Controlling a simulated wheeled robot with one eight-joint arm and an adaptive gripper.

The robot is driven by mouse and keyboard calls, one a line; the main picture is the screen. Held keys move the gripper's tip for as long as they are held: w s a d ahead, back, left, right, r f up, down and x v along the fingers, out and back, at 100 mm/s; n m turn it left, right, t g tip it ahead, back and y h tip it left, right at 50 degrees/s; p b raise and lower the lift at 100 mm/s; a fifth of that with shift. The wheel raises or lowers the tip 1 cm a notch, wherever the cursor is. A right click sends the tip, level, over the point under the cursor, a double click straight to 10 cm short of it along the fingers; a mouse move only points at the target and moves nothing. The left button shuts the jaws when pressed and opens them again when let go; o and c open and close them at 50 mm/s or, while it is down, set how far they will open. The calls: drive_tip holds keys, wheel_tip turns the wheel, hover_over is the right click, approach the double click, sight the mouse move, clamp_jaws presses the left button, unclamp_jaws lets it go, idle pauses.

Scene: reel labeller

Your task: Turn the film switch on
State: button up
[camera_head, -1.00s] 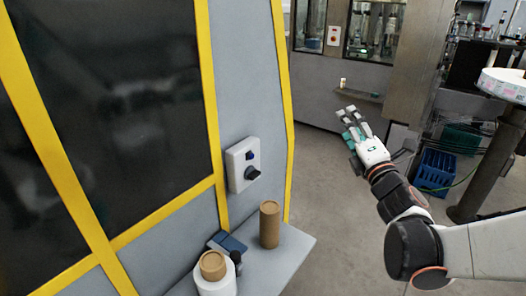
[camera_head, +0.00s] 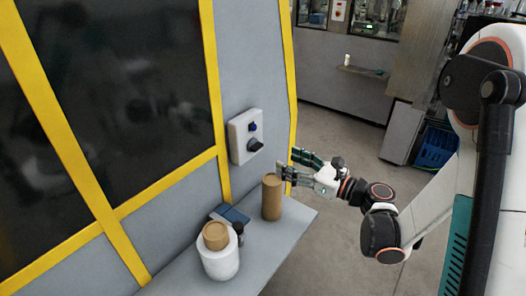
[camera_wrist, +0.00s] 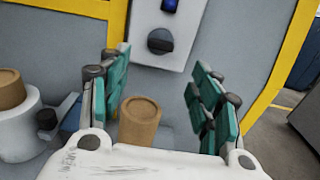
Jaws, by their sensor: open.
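A white switch box (camera_head: 241,136) is fixed to the grey panel between yellow frame strips. It carries a small blue part (camera_head: 252,127) above a black rotary knob (camera_head: 255,145). In the wrist view the black knob (camera_wrist: 160,41) is ahead, between and beyond my fingers, with the blue part (camera_wrist: 169,5) at the top edge. My gripper (camera_head: 286,163) is open and empty, to the right of the box and a little lower, apart from it. In the wrist view my gripper's green-padded fingers (camera_wrist: 162,80) are spread wide. No label for the film switch is readable.
A brown cardboard cylinder (camera_head: 272,197) stands on the grey shelf (camera_head: 276,246) below the box, close to my gripper. A white roll with a brown core (camera_head: 219,255) and a blue item (camera_head: 232,215) are to its left. Open floor lies to the right.

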sight(260, 148)
drive_tip(key=b+x, duration=0.1)
drive_tip(key=x, duration=0.9)
drive_tip(key=shift+w+a+b, duration=0.1)
drive_tip(key=shift+b, duration=0.3)
drive_tip(key=c, duration=1.1)
